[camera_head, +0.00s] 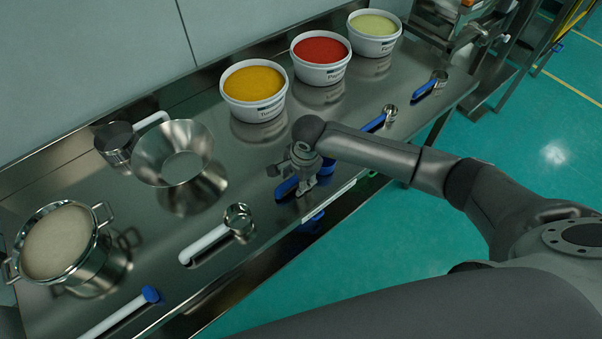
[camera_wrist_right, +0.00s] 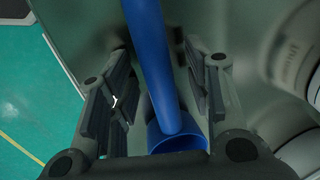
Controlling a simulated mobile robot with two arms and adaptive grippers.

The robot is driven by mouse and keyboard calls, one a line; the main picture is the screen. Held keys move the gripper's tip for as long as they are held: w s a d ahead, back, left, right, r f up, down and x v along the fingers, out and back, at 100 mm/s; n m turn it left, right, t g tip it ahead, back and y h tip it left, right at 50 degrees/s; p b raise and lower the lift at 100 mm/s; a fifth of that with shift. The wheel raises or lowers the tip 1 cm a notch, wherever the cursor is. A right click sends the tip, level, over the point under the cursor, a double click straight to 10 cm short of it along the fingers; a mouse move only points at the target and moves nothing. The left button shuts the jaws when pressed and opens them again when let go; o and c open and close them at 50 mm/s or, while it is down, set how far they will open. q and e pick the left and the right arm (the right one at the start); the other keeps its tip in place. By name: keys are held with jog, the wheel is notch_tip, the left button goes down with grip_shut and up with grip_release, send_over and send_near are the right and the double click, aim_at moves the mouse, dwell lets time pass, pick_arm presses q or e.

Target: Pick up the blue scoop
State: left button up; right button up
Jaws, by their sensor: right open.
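The blue scoop (camera_head: 287,188) lies on the steel table near its front edge, partly hidden by my right gripper (camera_head: 304,184) right above it. In the right wrist view the scoop's blue handle (camera_wrist_right: 152,50) runs between the two open fingers of my right gripper (camera_wrist_right: 160,100). Its blue cup (camera_wrist_right: 178,142) shows below, near the gripper's base. There are visible gaps between the handle and both fingers. My left gripper is not in view.
Tubs of yellow (camera_head: 255,90), red (camera_head: 320,58) and pale green powder (camera_head: 374,33) stand along the back. Scoops with blue handles (camera_head: 374,123) lie to the right. A white-handled scoop (camera_head: 204,244), a metal funnel (camera_head: 173,152) and a pot (camera_head: 62,243) are at left.

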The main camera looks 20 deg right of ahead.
jog(key=shift+f, duration=0.1)
jog(key=shift+c, duration=0.4)
grip_shut()
